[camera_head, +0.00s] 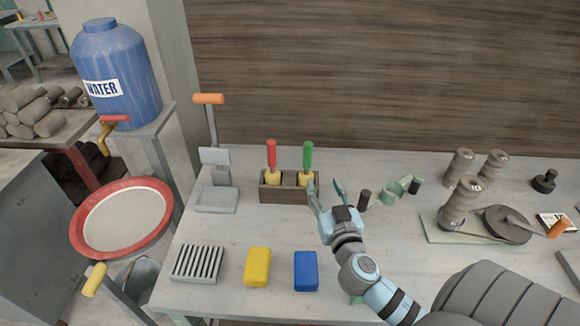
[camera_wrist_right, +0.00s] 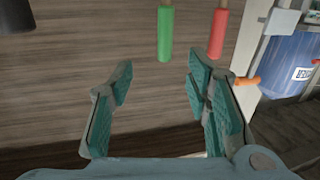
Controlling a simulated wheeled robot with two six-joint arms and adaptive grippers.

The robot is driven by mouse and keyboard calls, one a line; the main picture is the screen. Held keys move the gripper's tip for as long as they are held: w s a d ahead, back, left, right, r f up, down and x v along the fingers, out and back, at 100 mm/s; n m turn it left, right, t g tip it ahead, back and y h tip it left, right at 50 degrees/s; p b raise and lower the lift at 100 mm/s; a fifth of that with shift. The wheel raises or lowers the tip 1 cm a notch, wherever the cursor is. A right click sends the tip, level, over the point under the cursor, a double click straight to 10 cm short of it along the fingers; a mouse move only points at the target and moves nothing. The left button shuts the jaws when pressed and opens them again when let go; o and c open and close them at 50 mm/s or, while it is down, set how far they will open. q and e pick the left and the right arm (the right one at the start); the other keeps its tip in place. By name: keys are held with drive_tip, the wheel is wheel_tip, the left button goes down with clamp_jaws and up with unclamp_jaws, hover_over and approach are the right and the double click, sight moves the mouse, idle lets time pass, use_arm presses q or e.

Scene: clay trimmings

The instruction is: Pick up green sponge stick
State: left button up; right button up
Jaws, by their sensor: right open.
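The green sponge stick (camera_head: 307,156) stands upright in the right part of a dark wooden holder (camera_head: 283,194), green handle up and yellow sponge at the bottom. My right gripper (camera_head: 326,186) is open and empty, just right of the holder and near the stick. In the right wrist view the green handle (camera_wrist_right: 165,36) hangs at the top, ahead of the gap between the open fingers (camera_wrist_right: 160,72) and apart from them. My left gripper is not in view.
A red-handled stick (camera_head: 271,154) stands left of the green one in the same holder. A yellow sponge (camera_head: 257,267) and a blue sponge (camera_head: 306,271) lie at the table's front. A pale green ring-shaped thing (camera_head: 391,193) and a dark cylinder (camera_head: 364,201) are right of my gripper.

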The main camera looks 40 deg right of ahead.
sight(309, 152)
drive_tip(key=shift+t, duration=0.4)
drive_tip(key=x, duration=0.3)
drive_tip(key=r+p+x, duration=0.1)
drive_tip(key=x, duration=0.1)
drive_tip(key=p+x, duration=0.1)
drive_tip(key=x, duration=0.2)
drive_tip(key=shift+w+r, duration=0.25)
drive_tip(key=shift+w, duration=0.05)
drive_tip(key=x, duration=0.5)
drive_tip(key=shift+w+a+f+p, duration=0.15)
drive_tip(key=shift+w+f+p, duration=0.25)
drive_tip(key=shift+w, duration=0.1)
drive_tip(key=shift+w+f, duration=0.1)
drive_tip(key=shift+w, duration=0.25)
drive_tip(key=shift+s, duration=0.35)
drive_tip(key=shift+c, duration=1.3)
drive_tip(key=c, duration=0.3)
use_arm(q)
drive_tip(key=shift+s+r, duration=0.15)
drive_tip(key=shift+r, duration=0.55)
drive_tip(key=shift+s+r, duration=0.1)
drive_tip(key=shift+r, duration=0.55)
use_arm(e)
clamp_jaws()
